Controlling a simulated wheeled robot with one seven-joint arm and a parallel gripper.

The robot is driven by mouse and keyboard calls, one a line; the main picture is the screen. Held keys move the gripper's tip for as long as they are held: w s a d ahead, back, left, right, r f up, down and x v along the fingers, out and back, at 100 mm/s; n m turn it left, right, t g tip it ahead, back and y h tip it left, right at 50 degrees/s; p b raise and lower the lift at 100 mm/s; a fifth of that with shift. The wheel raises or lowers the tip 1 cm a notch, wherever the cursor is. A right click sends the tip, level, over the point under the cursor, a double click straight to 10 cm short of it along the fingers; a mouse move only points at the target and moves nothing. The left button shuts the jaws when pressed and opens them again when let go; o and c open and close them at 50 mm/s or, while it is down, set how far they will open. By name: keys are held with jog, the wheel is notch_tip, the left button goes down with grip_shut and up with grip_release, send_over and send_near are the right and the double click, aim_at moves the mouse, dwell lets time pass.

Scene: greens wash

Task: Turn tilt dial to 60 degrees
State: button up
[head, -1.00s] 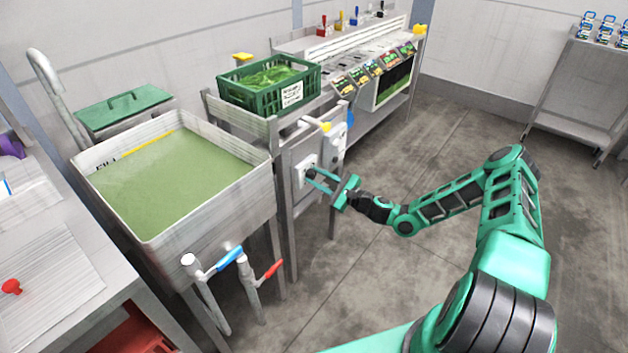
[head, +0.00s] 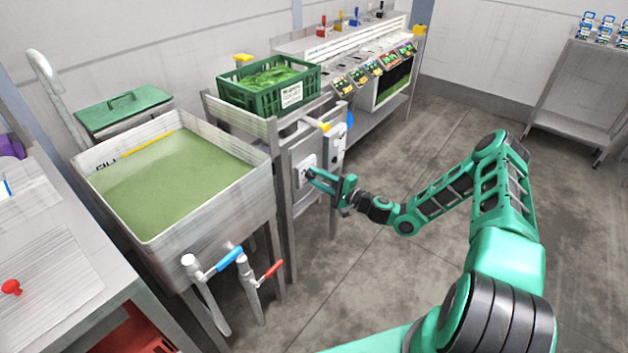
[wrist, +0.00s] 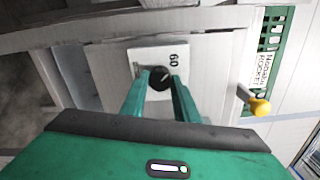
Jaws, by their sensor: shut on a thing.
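The tilt dial (wrist: 159,78) is a black round knob on a white plate (wrist: 145,56) marked 60, seen in the wrist view. A light pointer mark on the knob points up and to the right in that view, toward the 60 side. My gripper (wrist: 160,84) has its two green fingers on either side of the knob and is shut on it. In the head view my gripper (head: 310,173) reaches the plate (head: 303,170) on the front panel of the stand, and the fingers mostly hide the dial.
A green crate of greens (head: 262,92) sits on the stand above the panel. A yellow-tipped lever (wrist: 259,106) is near the dial. A sink of green water (head: 170,185) stands left, with blue (head: 230,258) and red (head: 270,270) valve handles below. Floor to the right is clear.

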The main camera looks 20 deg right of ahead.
jog(key=shift+s+a+f+n, duration=0.2)
jog(key=shift+f+n, duration=0.05)
jog(key=shift+n, duration=0.15)
jog(key=o, duration=1.1)
jog(key=shift+c, duration=0.2)
jog(key=shift+w+d+r, duration=0.1)
jog(key=shift+d, duration=0.1)
jog(key=v, duration=1)
jog(key=shift+s+d, duration=0.15)
jog(key=shift+s, duration=0.15)
